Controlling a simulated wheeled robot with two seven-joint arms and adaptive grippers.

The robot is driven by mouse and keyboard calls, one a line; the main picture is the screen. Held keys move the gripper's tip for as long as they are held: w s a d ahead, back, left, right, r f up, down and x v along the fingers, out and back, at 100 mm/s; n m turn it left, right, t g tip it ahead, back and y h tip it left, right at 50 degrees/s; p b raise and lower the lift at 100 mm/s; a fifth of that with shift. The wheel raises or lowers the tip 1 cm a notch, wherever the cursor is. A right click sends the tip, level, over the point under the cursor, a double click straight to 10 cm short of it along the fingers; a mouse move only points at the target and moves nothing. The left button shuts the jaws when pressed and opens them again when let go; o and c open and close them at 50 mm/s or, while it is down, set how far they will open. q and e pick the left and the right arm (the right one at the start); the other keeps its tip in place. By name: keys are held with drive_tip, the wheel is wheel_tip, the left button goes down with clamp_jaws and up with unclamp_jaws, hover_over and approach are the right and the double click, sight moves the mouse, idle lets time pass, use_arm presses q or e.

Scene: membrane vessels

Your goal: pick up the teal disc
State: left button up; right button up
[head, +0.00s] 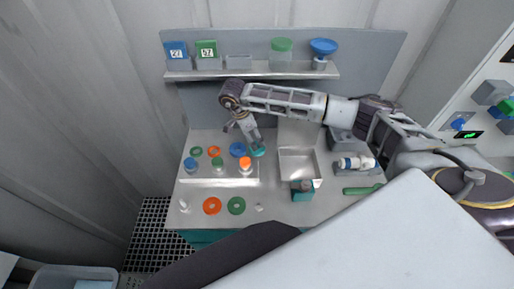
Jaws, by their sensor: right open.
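The teal disc (258,152) lies at the right end of the back row on the raised tray of the bench. My right gripper (254,145) reaches down from above, with its fingers right over the disc and hiding part of it. Its jaws are open. I cannot tell whether the fingertips touch the disc. My left gripper is not in view.
Green (196,151), orange (214,151) and blue (237,149) rings lie left of the disc. Several capped vessels, including an orange-topped one (245,163), stand in front. An empty grey bin (297,163) is to the right. A shelf (250,73) with containers is behind.

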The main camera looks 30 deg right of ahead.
drive_tip(key=shift+d+f, duration=0.15)
drive_tip(key=shift+f, duration=0.5)
drive_tip(key=shift+p+x, duration=0.65)
drive_tip(key=shift+x, duration=0.55)
drive_tip(key=shift+p+x, duration=0.3)
drive_tip(key=shift+x, duration=1.15)
drive_tip(key=shift+s, duration=0.15)
drive_tip(key=c, duration=1.1)
drive_tip(key=shift+r, duration=0.15)
drive_tip(key=shift+c, duration=0.2)
